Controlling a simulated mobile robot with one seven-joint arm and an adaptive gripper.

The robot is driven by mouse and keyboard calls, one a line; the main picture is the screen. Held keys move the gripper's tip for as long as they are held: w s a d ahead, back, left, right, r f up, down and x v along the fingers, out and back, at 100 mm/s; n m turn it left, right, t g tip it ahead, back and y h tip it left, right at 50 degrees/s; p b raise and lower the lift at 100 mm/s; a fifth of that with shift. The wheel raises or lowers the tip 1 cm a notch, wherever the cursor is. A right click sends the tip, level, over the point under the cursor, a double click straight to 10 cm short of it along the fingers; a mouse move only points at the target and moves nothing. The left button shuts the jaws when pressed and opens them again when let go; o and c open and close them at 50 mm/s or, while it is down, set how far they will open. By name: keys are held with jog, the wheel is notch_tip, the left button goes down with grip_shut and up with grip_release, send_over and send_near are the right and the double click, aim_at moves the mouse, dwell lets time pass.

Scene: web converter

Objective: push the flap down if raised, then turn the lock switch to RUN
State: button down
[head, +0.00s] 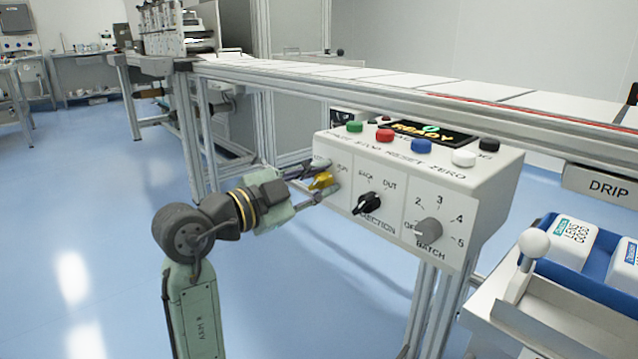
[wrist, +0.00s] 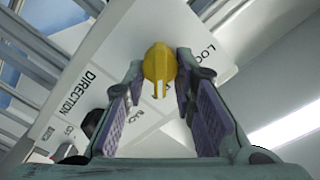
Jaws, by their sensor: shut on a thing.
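The yellow lock switch (head: 321,181) is on the left end of the front face of the white control box (head: 390,239). In the wrist view the switch (wrist: 159,66) lies between my fingertips, with part of a "LOCK" label to its right. My gripper (head: 327,182) is shut on the switch, with one finger on each side; it also shows in the wrist view (wrist: 160,82). The label by the switch is partly hidden in the head view, so I cannot tell its position. I cannot make out a flap.
The black DIRECTION knob (head: 369,203) and grey BATCH knob (head: 429,231) are right of the switch. Several coloured buttons and a "READY" display (head: 420,131) are on top. A ball-topped lever (head: 534,244) and a blue tray (head: 556,260) with white packs stand at right. Floor at left is open.

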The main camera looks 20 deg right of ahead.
jog(key=c, duration=1.5)
grip_release()
jog(key=shift+o, duration=0.2)
jog(key=shift+a, duration=0.1)
jog(key=v, duration=1.2)
